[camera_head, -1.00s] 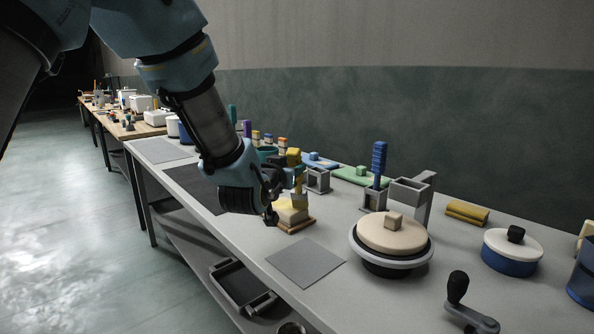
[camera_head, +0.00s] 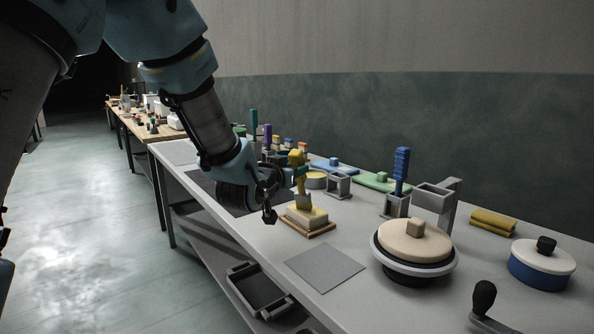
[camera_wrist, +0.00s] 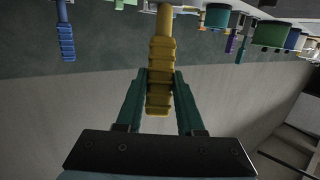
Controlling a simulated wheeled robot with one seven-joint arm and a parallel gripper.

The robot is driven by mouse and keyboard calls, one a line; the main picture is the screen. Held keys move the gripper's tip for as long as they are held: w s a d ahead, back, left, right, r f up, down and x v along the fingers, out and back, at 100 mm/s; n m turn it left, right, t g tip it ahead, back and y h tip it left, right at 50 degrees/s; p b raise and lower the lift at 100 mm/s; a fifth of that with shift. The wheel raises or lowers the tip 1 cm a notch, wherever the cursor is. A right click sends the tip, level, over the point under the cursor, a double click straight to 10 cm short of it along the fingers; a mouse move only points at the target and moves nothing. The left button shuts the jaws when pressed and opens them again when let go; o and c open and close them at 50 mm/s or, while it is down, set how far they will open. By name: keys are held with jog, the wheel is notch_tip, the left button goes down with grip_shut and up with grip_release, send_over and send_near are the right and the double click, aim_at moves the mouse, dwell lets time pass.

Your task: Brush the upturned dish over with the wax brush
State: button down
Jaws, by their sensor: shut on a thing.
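My gripper (camera_head: 292,178) is shut on the yellow handle of the wax brush (camera_head: 299,160). In the wrist view the ribbed yellow handle (camera_wrist: 160,75) stands between my two green fingers (camera_wrist: 160,92). The brush head and dish are out of the wrist view.
A grey mat (camera_head: 325,267) lies in front of the board. Several coloured-handled tools stand behind my gripper.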

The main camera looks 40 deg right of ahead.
jog(key=shift+w+a+b, duration=0.1)
jog(key=shift+w+a, duration=0.3)
jog(key=shift+w, duration=0.4)
jog(key=shift+w+a+b, duration=0.1)
jog(key=shift+w+a, duration=0.25)
jog(key=shift+w, duration=0.45)
jog(key=shift+w+a+b, duration=0.1)
jog(key=shift+w+a, duration=0.3)
jog(key=shift+w, duration=0.4)
jog(key=shift+s+d+b, duration=0.3)
jog(key=shift+s+d, duration=0.1)
jog(key=shift+s, duration=0.5)
jog(key=shift+s+d+b, duration=0.35)
jog(key=shift+s+d, duration=0.1)
jog(key=shift+s, duration=0.4)
jog(key=shift+s+d+b, duration=0.3)
jog(key=shift+s+d, duration=0.1)
jog(key=shift+s, duration=0.5)
jog(key=s, duration=0.1)
jog(key=s+d, duration=0.1)
jog(key=s, duration=0.1)
jog(key=s+d+b, duration=0.1)
jog(key=s, duration=0.1)
jog(key=shift+d, duration=0.25)
